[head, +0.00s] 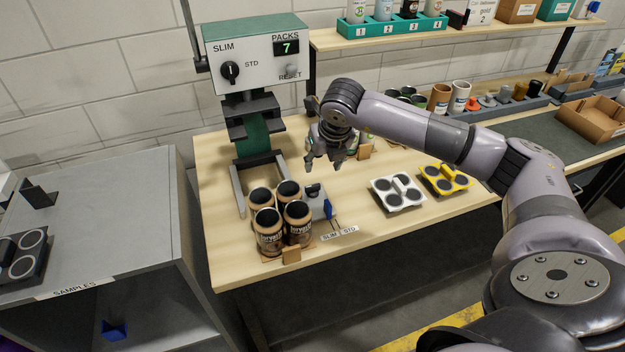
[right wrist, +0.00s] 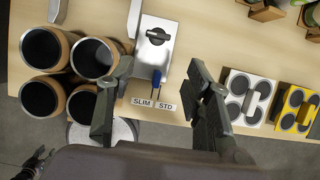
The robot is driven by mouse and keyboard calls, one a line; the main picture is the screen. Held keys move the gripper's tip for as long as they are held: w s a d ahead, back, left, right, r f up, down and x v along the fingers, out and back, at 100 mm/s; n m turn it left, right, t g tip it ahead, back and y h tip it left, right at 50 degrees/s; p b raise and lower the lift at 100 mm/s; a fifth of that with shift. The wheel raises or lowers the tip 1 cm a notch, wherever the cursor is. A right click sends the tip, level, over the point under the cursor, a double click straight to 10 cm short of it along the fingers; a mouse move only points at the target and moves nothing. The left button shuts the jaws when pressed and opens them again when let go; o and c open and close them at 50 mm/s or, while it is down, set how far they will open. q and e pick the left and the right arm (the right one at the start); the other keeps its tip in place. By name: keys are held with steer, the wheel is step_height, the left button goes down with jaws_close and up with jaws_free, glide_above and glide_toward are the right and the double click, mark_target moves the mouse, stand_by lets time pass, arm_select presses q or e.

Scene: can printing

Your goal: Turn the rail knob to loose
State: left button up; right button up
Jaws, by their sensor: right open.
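The rail knob (head: 312,190) is a small black knob on a grey metal block beside the cans. In the right wrist view the knob (right wrist: 157,36) shows from above on its plate, with its bar lying roughly sideways. A blue pointer (head: 328,208) sits at the block's front edge, by the SLIM and STD labels (head: 340,234). My right gripper (head: 323,166) hangs above and behind the block, fingers pointing down and apart from the knob. In the right wrist view its fingers (right wrist: 160,105) are spread with nothing between them.
Several dark-topped brown cans (head: 283,215) stand left of the block. A machine (head: 257,62) with a SLIM/STD dial stands behind. White (head: 398,192) and yellow (head: 446,179) can carriers lie to the right. A grey samples cabinet (head: 125,225) is at left.

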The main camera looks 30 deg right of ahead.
mark_target(313, 185)
steer(key=p+x, duration=0.3)
steer(key=x, duration=1)
steer(key=shift+w+a+f, duration=0.1)
steer(key=shift+w+a, duration=0.05)
steer(key=shift+w, duration=0.05)
steer(key=shift+w+f, duration=0.2)
steer(key=shift+f, duration=0.3)
arm_select(q)
steer(key=r, duration=0.3)
steer(key=shift+s+r, duration=0.25)
steer(key=shift+r, duration=0.1)
arm_select(e)
steer(key=shift+c, duration=0.2)
arm_select(q)
steer(key=shift+w, duration=0.25)
arm_select(e)
steer(key=c, duration=0.8)
